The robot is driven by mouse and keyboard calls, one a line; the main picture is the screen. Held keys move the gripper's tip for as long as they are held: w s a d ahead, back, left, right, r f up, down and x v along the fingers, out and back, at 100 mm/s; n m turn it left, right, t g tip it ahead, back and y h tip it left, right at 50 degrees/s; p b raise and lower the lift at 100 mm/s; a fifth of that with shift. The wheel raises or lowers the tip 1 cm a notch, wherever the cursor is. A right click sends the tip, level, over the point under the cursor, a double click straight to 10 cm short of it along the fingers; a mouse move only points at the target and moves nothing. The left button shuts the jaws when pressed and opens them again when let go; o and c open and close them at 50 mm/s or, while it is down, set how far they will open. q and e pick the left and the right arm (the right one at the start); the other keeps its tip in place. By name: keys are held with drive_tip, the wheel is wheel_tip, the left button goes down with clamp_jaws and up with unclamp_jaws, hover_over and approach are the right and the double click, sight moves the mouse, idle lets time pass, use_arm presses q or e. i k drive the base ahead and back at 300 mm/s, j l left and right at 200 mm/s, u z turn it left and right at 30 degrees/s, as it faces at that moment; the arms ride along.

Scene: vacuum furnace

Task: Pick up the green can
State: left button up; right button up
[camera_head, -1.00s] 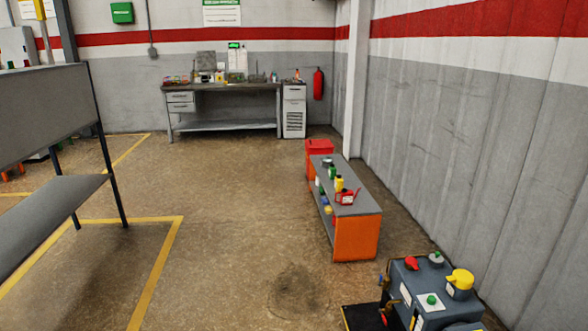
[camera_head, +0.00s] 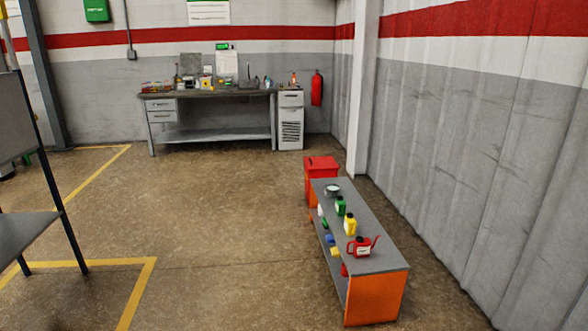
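A small green can (camera_head: 340,206) stands upright on the grey top of a long orange bench (camera_head: 368,225), ahead and right of the picture's middle. It stands between a grey round container (camera_head: 332,190) behind it and a yellow bottle (camera_head: 350,224) in front. A red can with a spout (camera_head: 362,247) stands nearer on the same top. Another small green item (camera_head: 324,223) sits on the bench's lower shelf. Neither of my grippers is in view.
A red bin (camera_head: 321,170) stands behind the bench. The corrugated wall (camera_head: 470,150) runs along the right. A workbench (camera_head: 210,95) stands at the back wall, and a grey rack (camera_head: 30,240) is at the left. The floor left of the bench is clear.

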sight(340, 204)
drive_tip(key=i, duration=2.2)
